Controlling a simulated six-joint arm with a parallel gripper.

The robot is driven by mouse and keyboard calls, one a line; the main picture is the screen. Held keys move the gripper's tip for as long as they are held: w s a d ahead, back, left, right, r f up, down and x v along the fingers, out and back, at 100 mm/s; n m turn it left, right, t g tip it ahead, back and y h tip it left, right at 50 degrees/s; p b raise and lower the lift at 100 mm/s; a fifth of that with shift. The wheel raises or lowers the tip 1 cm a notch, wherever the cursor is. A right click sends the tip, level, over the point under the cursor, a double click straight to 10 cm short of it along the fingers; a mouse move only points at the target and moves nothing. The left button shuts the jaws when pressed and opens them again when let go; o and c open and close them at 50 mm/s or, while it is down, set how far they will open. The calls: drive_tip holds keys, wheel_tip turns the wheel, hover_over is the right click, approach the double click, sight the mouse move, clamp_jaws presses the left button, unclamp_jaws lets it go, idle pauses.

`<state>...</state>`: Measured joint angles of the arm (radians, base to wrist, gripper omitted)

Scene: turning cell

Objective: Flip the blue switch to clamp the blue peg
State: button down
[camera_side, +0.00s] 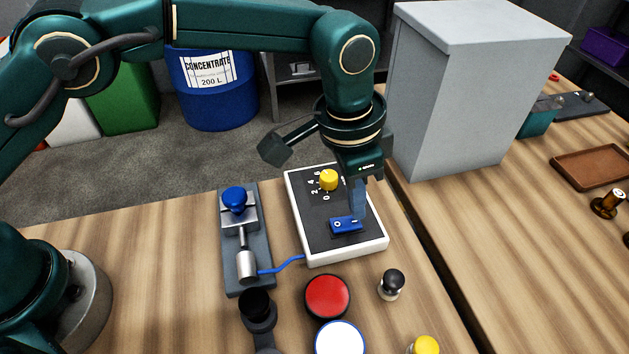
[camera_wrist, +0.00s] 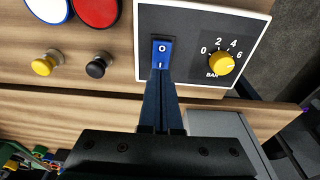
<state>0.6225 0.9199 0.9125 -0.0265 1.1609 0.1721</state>
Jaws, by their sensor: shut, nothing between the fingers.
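The blue switch (camera_side: 347,225) is a rocker marked O and I on the dark face of a white-edged control box (camera_side: 377,244). It also shows in the wrist view (camera_wrist: 163,47), with its I end nearest my fingers. My gripper (camera_side: 357,215) is shut and empty, pointing down with its tips at the switch's right end in the side view. In the wrist view my fingertips (camera_wrist: 160,78) overlap the I end; I cannot tell whether they touch it. The blue peg (camera_side: 235,198) stands upright in a grey clamp fixture (camera_side: 229,264) left of the box, facing a metal cylinder (camera_side: 247,266).
A yellow dial (camera_side: 329,180) sits on the box behind the switch. A blue cable (camera_side: 282,268) joins box and clamp. Red (camera_side: 327,296) and white (camera_side: 340,339) discs and a black-topped peg (camera_side: 391,284) lie in front. A tall grey cabinet (camera_side: 465,100) stands close behind right.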

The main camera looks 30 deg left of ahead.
sight(352, 220)
drive_tip(key=shift+r, duration=2.7)
drive_tip(key=s+a+r+n+t, duration=0.2)
drive_tip(key=a+r+n+t, duration=0.2)
drive_tip(key=a+r, duration=1.15)
drive_tip(key=s+a+f+n, duration=0.2)
drive_tip(key=s+a+f, duration=0.2)
drive_tip(key=s+f, duration=0.1)
drive_tip(key=s+a+f+n+y, duration=0.1)
drive_tip(key=s+a+f+n, duration=0.2)
drive_tip(key=s, duration=0.5)
wheel_tip(352, 220, down, 3)
drive_tip(key=shift+s+a+r, duration=0.1)
drive_tip(key=shift+s+a, duration=0.2)
drive_tip(key=shift+a, duration=0.55)
